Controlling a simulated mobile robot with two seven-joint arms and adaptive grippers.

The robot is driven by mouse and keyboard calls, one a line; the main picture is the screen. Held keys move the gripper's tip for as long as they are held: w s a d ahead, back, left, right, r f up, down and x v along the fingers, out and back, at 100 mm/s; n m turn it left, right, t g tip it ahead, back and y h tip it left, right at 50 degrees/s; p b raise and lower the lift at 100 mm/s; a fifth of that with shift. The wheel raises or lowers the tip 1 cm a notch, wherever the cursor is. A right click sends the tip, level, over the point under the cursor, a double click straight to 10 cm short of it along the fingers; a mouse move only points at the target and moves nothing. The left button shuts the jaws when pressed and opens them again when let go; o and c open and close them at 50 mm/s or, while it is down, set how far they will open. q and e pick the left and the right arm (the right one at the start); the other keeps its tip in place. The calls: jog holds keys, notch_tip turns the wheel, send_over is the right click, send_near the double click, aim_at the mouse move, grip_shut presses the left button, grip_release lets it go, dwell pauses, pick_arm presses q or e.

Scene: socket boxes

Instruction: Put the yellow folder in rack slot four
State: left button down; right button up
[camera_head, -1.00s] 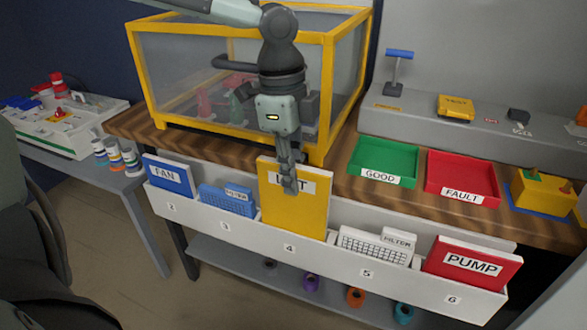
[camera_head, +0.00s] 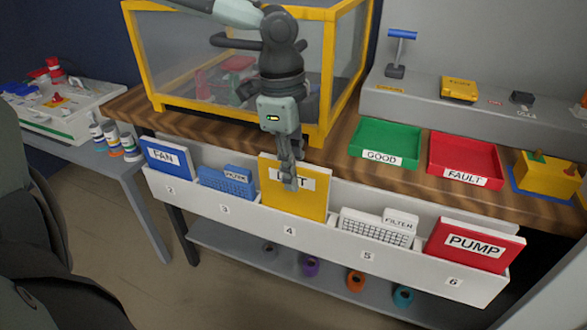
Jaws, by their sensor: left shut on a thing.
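The yellow folder (camera_head: 309,203) stands in the white rack (camera_head: 330,244) at the slot marked 4, its lower part hidden behind the rack's front wall. Its white label is partly covered by my gripper. My left gripper (camera_head: 289,183) points down and is shut on the folder's upper middle. My right gripper is not in view.
A yellow-framed clear box (camera_head: 329,80) stands behind. Green (camera_head: 384,143) and red (camera_head: 464,160) trays sit on the wooden bench.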

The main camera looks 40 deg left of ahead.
pick_arm(q)
jog(key=shift+f+b, duration=0.45)
jog(key=shift+f, duration=1.2)
jog(key=c, duration=1.4)
grip_release()
jog(key=shift+c, duration=0.2)
jog(key=r, duration=0.8)
jog(key=a+r, duration=0.1)
jog(key=r, duration=0.3)
jog(key=shift+s, duration=0.15)
